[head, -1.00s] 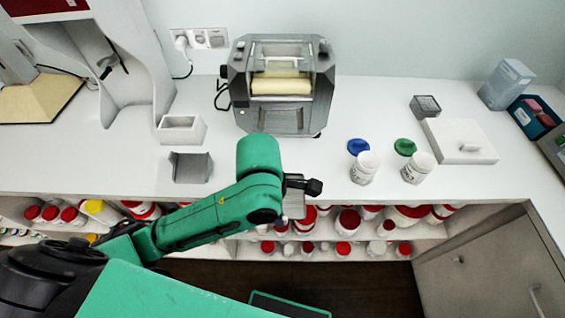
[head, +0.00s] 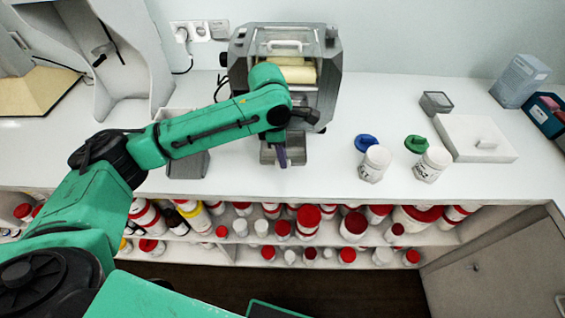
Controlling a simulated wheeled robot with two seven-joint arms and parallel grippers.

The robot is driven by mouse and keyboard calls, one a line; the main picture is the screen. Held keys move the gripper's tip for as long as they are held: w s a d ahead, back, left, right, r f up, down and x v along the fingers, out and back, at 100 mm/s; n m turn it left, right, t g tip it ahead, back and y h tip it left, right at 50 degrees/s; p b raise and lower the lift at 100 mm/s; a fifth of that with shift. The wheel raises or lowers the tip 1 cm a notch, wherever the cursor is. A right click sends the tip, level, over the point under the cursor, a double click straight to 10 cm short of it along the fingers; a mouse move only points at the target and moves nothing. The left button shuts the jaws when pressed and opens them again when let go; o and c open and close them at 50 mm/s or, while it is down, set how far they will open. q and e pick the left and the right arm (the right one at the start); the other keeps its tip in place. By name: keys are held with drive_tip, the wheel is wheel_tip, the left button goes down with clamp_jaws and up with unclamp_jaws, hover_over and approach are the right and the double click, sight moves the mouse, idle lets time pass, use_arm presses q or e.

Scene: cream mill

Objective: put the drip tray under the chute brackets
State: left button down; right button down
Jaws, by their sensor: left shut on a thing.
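The roller mill (head: 325,75) stands against the back wall, its front partly covered by my left arm. My left gripper (head: 282,155) is just in front of the mill's base. It is shut on a small grey metal piece that looks like the drip tray (head: 297,153), which shows on both sides of the dark purple finger. I cannot tell whether the tray touches the bench or the mill. The chute brackets cannot be made out behind my arm. My right gripper is not in view.
A grey open box (head: 188,165) and a white box lie left of the mill, partly behind my arm. Two white jars (head: 375,163) with blue and green lids behind them, a white lidded box (head: 477,138) and a small dark box (head: 435,102) stand right. Bench between mill and jars is clear.

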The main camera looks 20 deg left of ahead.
use_arm(q)
wheel_tip(320, 180, down, 3)
drive_tip(key=shift+s+a+r+p, duration=0.1)
drive_tip(key=shift+p, duration=0.35)
drive_tip(key=shift+f, duration=0.3)
drive_tip(key=shift+w+f, duration=0.15)
drive_tip(key=shift+w, duration=0.05)
drive_tip(key=c, duration=0.9)
unclamp_jaws()
drive_tip(key=shift+s, duration=0.1)
drive_tip(key=r, duration=0.4)
drive_tip(key=a+r, duration=0.1)
drive_tip(key=r, duration=0.3)
drive_tip(key=r+b, duration=0.1)
drive_tip(key=r, duration=0.3)
drive_tip(key=shift+s+a, duration=0.2)
